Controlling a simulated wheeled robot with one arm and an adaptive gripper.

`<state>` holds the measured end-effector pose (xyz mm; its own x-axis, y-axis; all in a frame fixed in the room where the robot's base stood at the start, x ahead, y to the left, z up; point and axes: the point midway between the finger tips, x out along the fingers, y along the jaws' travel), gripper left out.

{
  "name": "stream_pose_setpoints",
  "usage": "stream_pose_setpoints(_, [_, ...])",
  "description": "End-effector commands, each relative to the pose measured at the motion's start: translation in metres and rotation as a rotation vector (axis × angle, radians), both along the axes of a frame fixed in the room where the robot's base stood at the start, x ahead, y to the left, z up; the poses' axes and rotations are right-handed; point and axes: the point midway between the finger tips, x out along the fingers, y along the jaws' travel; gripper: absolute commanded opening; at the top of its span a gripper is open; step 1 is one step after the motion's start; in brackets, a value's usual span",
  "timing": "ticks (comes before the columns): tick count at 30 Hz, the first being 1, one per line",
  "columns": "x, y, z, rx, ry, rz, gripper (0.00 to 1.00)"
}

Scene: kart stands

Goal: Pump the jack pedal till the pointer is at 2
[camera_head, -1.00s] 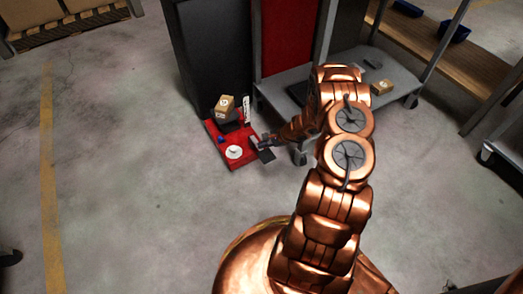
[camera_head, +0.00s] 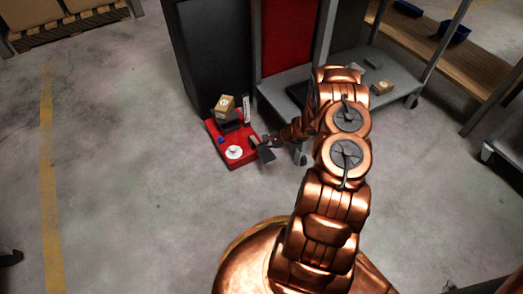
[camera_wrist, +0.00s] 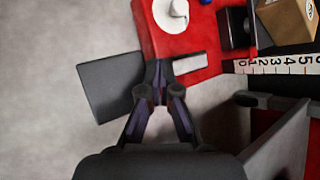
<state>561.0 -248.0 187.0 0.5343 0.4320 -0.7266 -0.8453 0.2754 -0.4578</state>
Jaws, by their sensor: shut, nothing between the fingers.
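The jack has a red base (camera_head: 239,161) on the floor, with a dark lift platform (camera_head: 228,118) carrying a cardboard box (camera_head: 225,104). Its pedal is a dark grey plate (camera_head: 267,155) at the near right end. It also shows in the wrist view (camera_wrist: 108,85), left of the fingertips. A white scale (camera_wrist: 283,66) with black numbers stands beside the platform. I cannot make out the pointer or its reading. My gripper (camera_wrist: 159,72) is shut and empty, its tips close to the pedal's right edge. I cannot tell whether they touch it. It also shows in the head view (camera_head: 272,142).
A white round knob (camera_wrist: 172,14) and a blue button (camera_head: 221,140) are on the red base. A grey cart (camera_head: 345,65) with a small box (camera_head: 382,87) stands close behind my arm. A dark cabinet (camera_head: 211,55) is behind the jack.

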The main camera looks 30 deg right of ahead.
Motion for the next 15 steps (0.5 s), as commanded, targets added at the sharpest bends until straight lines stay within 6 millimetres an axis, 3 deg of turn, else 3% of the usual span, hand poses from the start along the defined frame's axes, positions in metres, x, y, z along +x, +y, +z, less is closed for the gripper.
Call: stream_pose_setpoints(15, [-0.0001,0.0004,-0.0048,0.001,0.000,0.000,0.00])
